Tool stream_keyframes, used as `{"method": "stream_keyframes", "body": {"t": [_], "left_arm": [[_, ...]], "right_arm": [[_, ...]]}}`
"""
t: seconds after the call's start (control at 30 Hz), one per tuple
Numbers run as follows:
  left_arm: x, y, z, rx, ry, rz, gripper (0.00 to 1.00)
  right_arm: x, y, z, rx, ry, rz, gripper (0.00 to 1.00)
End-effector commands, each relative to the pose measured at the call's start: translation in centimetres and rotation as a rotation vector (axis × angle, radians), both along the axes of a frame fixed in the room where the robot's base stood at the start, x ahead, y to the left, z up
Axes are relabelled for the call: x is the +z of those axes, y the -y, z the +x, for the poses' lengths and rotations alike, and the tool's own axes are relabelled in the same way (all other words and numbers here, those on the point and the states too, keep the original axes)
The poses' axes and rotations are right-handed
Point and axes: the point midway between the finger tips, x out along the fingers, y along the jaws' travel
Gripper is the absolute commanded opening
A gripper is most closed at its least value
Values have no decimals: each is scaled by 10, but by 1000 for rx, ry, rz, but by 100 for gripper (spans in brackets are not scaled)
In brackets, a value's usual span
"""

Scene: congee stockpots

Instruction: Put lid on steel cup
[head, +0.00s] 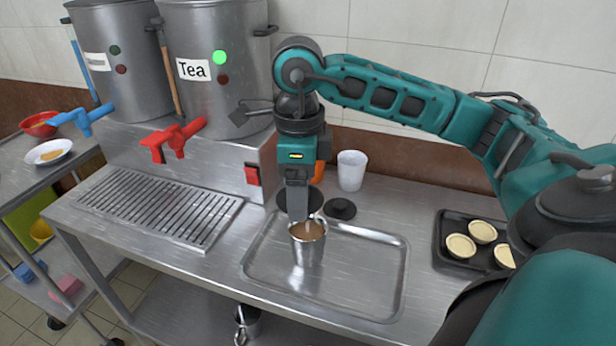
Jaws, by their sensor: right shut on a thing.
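The steel cup (306,252) stands upright on the metal tray, with brown liquid inside. A black round lid (341,209) with a small knob lies on the counter just behind the tray, right of my right gripper. My right gripper (302,217) points down over the cup's mouth. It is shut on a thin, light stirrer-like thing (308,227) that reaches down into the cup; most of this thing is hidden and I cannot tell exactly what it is. No lid is on the cup. My left gripper is not in view.
The metal tray (385,270) is clear right of the cup. A white cup (351,171) and a partly hidden orange thing stand behind. A black tray (446,242) with pale tarts is at right. The Tea pot (225,100) with its red tap (178,140) stands left.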

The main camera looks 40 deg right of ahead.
Motion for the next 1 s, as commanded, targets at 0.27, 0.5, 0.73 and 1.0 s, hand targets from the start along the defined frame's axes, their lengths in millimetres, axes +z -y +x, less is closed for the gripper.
{"method": "stream_keyframes", "body": {"t": [0.27, 0.5, 0.73, 1.0], "left_arm": [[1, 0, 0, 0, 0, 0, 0], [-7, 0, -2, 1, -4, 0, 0], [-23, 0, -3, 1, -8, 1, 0], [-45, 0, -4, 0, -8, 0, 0]], "right_arm": [[8, 12, -6, -262, 3, -10, 53], [-1, 12, -6, -274, 2, -11, 53], [-21, 12, -6, -272, 2, -11, 53], [-48, 12, -6, -271, 2, -11, 53]]}}
